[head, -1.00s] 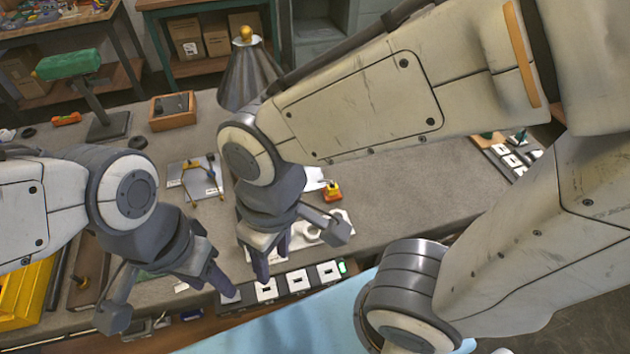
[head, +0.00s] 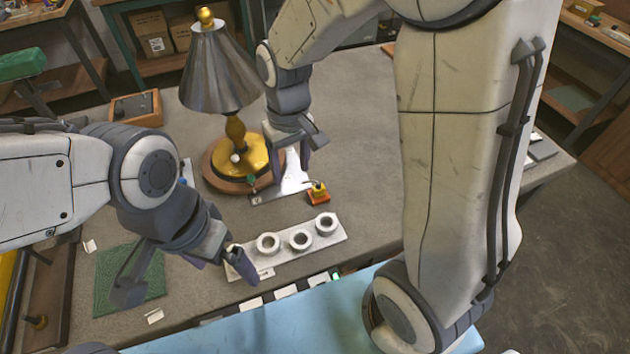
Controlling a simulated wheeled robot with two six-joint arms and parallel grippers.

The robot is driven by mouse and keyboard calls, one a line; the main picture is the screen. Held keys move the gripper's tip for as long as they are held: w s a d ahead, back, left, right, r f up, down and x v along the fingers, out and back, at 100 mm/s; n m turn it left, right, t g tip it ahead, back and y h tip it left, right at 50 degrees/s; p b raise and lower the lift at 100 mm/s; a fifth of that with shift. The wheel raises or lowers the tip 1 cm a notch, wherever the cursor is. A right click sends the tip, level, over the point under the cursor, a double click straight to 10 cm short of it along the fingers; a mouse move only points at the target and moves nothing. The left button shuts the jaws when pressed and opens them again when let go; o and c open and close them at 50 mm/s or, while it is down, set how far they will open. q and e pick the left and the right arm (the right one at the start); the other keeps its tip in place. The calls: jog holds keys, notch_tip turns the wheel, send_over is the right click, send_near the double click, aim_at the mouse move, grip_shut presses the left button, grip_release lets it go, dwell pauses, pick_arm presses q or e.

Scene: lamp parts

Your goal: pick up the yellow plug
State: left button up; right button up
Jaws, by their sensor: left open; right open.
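A small orange-and-yellow block with a dark top (head: 318,194), which looks like the yellow plug, sits on the grey table at the front edge of a pale metal plate (head: 292,187). My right gripper (head: 291,172) is open with its fingers pointing down, a little to the left of and behind the block, between it and the lamp. My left gripper (head: 226,264) is open and empty at the left end of a white strip with three rings (head: 331,236), apart from the block. Its far finger partly covers that strip's end.
The lamp (head: 219,75) stands behind, with a metal shade and a round gold-and-wood base (head: 222,180). A green mat (head: 110,285) lies at front left. A wooden box (head: 137,108) stands at back left. The table right of the block is clear.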

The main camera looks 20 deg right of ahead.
jog(key=w+d+f+m+b, duration=0.1)
jog(key=w+d+f+m, duration=0.1)
jog(key=w+d+f, duration=0.45)
send_over(318, 185)
jog(key=f, duration=0.4)
jog(key=shift+w+a+f, duration=0.25)
jog(key=shift+a+f, duration=0.05)
jog(key=shift+f, duration=0.05)
jog(key=f, duration=0.1)
jog(key=f+p, duration=0.1)
jog(key=f, duration=0.2)
jog(key=shift+s+d+f, duration=0.25)
jog(key=shift+d+f, duration=0.1)
jog(key=shift+d, duration=0.05)
jog(key=shift+f, duration=0.6)
pick_arm(q)
jog(key=shift+f, duration=0.35)
pick_arm(e)
grip_shut()
